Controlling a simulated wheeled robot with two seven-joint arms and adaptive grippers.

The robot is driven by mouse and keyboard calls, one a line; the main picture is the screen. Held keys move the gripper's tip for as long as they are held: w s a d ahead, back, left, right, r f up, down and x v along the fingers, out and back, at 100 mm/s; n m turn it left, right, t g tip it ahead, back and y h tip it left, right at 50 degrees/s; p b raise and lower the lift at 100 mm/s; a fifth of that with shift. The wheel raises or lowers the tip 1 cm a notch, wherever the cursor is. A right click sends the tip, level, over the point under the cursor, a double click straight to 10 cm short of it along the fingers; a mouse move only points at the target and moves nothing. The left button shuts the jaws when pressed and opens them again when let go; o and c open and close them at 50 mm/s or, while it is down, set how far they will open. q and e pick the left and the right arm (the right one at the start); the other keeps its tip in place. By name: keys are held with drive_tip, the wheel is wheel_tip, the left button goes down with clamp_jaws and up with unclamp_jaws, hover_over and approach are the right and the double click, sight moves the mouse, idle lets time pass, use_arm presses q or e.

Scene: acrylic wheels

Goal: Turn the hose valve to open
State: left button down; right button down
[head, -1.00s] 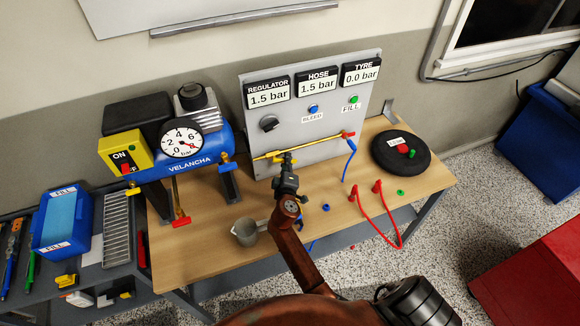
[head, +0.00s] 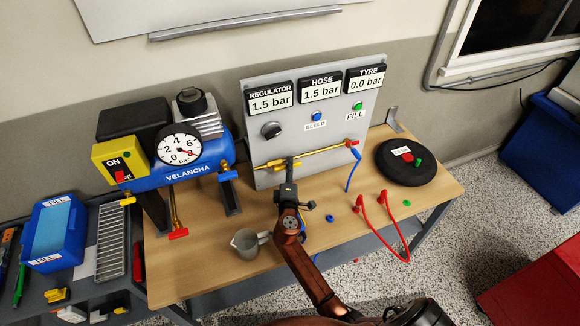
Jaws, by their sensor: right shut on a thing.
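A yellow pipe (head: 320,154) runs along the foot of the grey panel. It has a red fitting (head: 351,142) at its right end, where a blue hose (head: 353,170) hangs. My right gripper (head: 289,164) reaches up to the pipe's left part, below the regulator knob. It is shut on what seems to be the hose valve's handle; the fingers hide the handle, so its angle cannot be told. The hose gauge (head: 320,90) reads 1.5 bar, the regulator gauge (head: 270,102) 1.5 bar and the tyre gauge (head: 364,80) 0.0 bar. My left gripper is out of view.
A blue compressor (head: 188,168) stands at the left of the wooden bench. A grey cup (head: 245,244) is close to my right arm. A red hose (head: 385,235) and a black wheel (head: 405,166) lie to the right. The front right of the bench is partly clear.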

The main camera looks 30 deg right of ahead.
drive_tip(key=c, duration=2.4)
unclamp_jaws()
drive_tip(key=o, duration=0.5)
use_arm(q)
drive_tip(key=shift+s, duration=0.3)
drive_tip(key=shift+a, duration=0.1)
use_arm(e)
drive_tip(key=shift+s, duration=0.1)
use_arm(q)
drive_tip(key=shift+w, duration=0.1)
use_arm(e)
drive_tip(key=v, duration=1.1)
drive_tip(key=shift+s+a, duration=0.25)
drive_tip(key=shift+s, duration=0.1)
